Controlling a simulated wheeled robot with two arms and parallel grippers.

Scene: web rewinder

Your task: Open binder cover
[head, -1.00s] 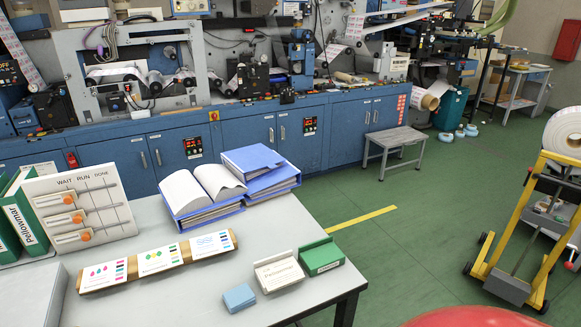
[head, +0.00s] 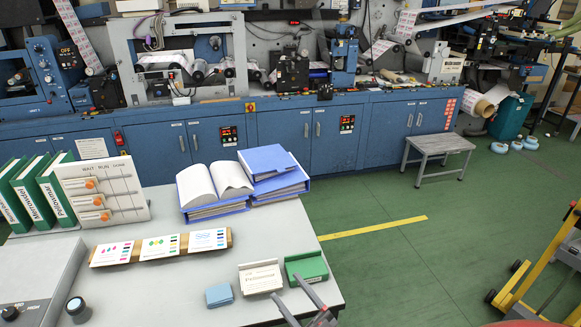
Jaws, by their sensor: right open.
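On the far edge of the grey table, a blue binder (head: 217,210) lies open with white curved pages (head: 215,184) showing. Beside it on the right, more blue binders lie stacked, and the top one has its blue cover (head: 268,160) shut and lies slightly askew. My right gripper (head: 303,303) shows at the bottom edge, with two grey fingers apart and nothing between them. It is at the table's near right corner, well short of the binders. My left gripper is not in view.
Green upright binders (head: 38,192) and a WAIT/RUN/DONE board (head: 103,195) stand at the left. A wooden strip with cards (head: 222,240), a blue pad (head: 219,294), a white card holder (head: 260,278) and a green box (head: 306,267) lie nearer. Blue machine cabinets (head: 285,140) stand behind.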

